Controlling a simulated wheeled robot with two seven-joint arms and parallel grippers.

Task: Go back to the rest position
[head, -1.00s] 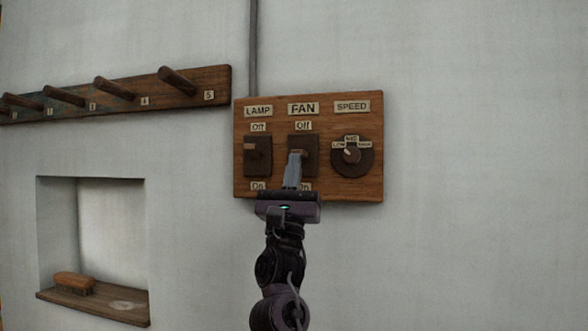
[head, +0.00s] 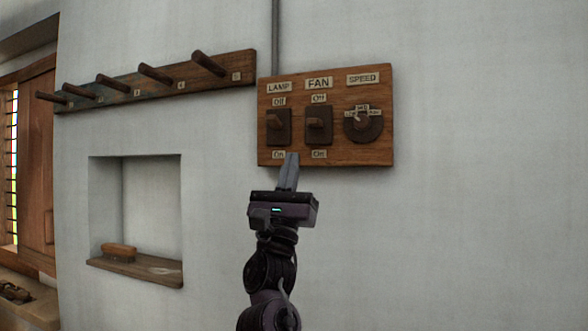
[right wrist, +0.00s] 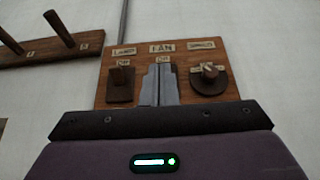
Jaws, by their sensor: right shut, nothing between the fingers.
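My right gripper (head: 290,158) is shut and empty, pointing up just below the wooden switch board (head: 350,155) on the wall. In the head view its fingertips overlap the board's lower edge near the lamp's "On" label. The board carries a lamp switch (head: 274,122), a fan switch (head: 318,122) and a speed knob (head: 362,124). Both switch levers stand out near the middle or upper part of their plates. In the right wrist view the shut fingers (right wrist: 159,80) hide the fan switch, between the lamp switch (right wrist: 121,78) and the speed knob (right wrist: 209,72). My left gripper is not in view.
A peg rail (head: 160,85) with several wooden pegs is on the wall to the left. Below it, a wall niche (head: 105,200) holds a brush (head: 119,251) on its sill. A wooden shutter (head: 38,150) is at far left. The wall at right is bare.

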